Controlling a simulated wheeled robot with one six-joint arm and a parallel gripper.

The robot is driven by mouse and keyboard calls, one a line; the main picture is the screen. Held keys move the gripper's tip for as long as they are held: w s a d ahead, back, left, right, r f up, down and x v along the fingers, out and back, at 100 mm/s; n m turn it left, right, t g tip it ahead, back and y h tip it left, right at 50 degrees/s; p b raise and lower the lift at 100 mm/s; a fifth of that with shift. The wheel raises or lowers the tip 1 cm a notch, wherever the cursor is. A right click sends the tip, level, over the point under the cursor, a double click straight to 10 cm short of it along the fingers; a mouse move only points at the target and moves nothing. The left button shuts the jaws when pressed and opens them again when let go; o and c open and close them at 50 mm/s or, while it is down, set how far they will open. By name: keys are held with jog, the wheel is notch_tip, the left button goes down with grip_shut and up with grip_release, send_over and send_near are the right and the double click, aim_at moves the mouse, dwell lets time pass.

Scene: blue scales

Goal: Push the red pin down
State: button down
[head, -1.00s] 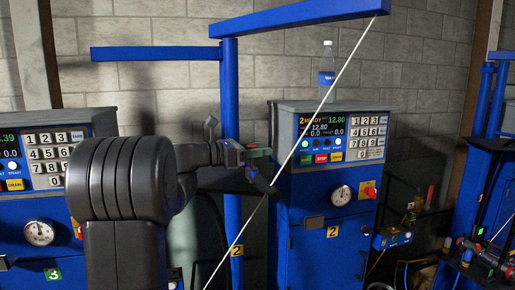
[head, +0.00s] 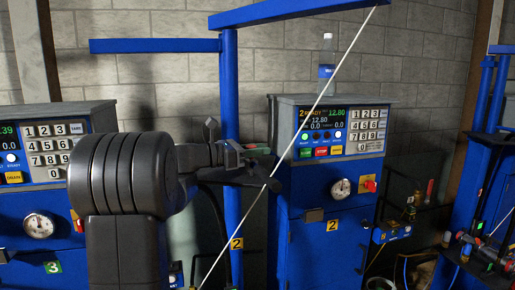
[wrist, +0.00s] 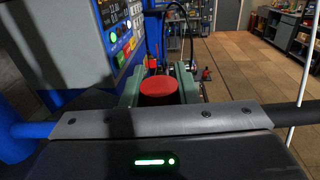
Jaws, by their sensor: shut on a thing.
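A round, flat-topped red thing, which looks like the red pin (wrist: 158,90), sits between the jaws of my gripper (wrist: 158,84) in the wrist view. The grey-green jaws stand on both sides of it and are shut on it. Its lower part is hidden. In the head view my gripper (head: 258,158) is at the end of my dark arm, beside the blue post and left of the blue scale machine marked 2 (head: 322,195).
A thin pale line (head: 303,125) crosses diagonally close to my gripper. The blue post (head: 232,110) with its overhead bar stands just behind. A bottle (head: 327,65) stands on the machine. Another blue machine (head: 35,200) is at the left.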

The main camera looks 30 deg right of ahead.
jog(key=shift+f, duration=0.25)
jog(key=c, duration=1.1)
grip_release()
jog(key=b+v, duration=0.2)
jog(key=v, duration=1.1)
jog(key=shift+a+r+b, duration=0.1)
jog(key=shift+a+b, duration=0.2)
jog(key=shift+a, duration=0.1)
